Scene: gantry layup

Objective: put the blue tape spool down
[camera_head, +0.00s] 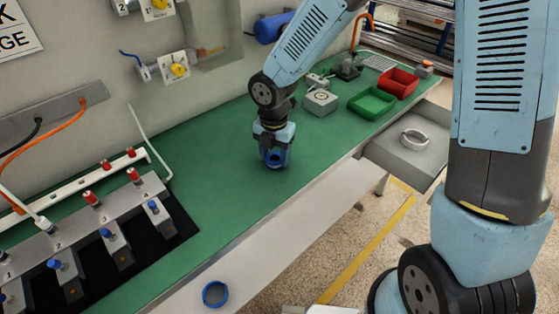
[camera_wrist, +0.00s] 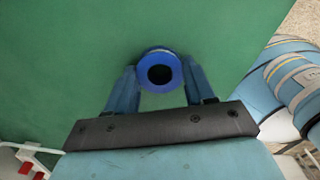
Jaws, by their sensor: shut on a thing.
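The blue tape spool (camera_wrist: 160,70) is a short blue cylinder with a dark round hole, seen end-on between the two fingers in the wrist view. My gripper (camera_wrist: 159,82) is shut on it, one finger on each side. In the head view my gripper (camera_head: 274,157) points down at the green bench top (camera_head: 215,165), with the blue spool (camera_head: 274,160) at its fingertips. The spool is at or just above the bench; I cannot tell whether it touches.
Valve blocks with red and blue knobs (camera_head: 106,233) stand at the left. A green bin (camera_head: 372,103), a red bin (camera_head: 398,84) and a grey box (camera_head: 320,101) are at the far end. The green surface around my gripper is clear.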

